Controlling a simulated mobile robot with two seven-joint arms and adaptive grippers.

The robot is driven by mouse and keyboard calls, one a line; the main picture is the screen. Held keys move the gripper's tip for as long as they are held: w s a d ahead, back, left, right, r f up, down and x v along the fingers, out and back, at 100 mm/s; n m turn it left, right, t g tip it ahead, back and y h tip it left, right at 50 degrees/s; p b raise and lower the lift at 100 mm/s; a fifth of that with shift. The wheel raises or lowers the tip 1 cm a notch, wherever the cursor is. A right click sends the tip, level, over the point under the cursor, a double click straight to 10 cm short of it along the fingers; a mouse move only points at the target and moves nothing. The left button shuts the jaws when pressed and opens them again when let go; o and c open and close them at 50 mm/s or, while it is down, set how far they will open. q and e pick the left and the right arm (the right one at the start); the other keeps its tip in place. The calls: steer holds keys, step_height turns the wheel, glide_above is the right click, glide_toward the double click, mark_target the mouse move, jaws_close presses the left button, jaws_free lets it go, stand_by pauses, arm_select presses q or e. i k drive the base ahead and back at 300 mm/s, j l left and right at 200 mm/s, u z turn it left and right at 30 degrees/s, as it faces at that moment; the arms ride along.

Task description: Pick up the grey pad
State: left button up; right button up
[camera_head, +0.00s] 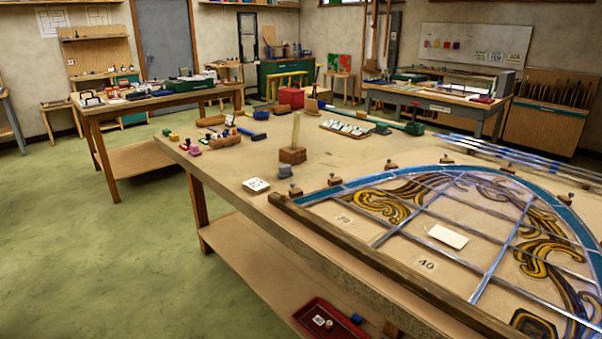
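I cannot tell for sure which of the two is the pad. Neither of my grippers shows in this view.
The leaded panel (405,213) fills the bench's right side, with a white card (448,236) on it. A white numbered tile (256,185) lies left of the grey block. A red tray (330,322) is on the lower shelf. Green floor is clear at left.

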mark_target(285, 171)
steer(key=i+j+z, duration=0.1)
steer(key=z, duration=0.35)
steer(key=j+z, duration=0.25)
steer(key=z, duration=0.15)
steer(key=i+j+z, duration=0.1)
steer(key=z, duration=0.35)
steer(key=j+z, duration=0.3)
steer(key=z, duration=0.15)
steer(key=j+z, duration=0.15)
steer(key=j, duration=0.25)
steer(key=k+j+z, duration=0.15)
steer(key=j, duration=0.25)
steer(key=j+z, duration=0.1)
steer(key=j, duration=0.35)
steer(key=k+j+z, duration=0.15)
steer(key=j, duration=0.2)
steer(key=j+z, duration=0.15)
steer(key=j, duration=0.25)
steer(key=k+j+z, duration=0.15)
steer(key=j, duration=0.25)
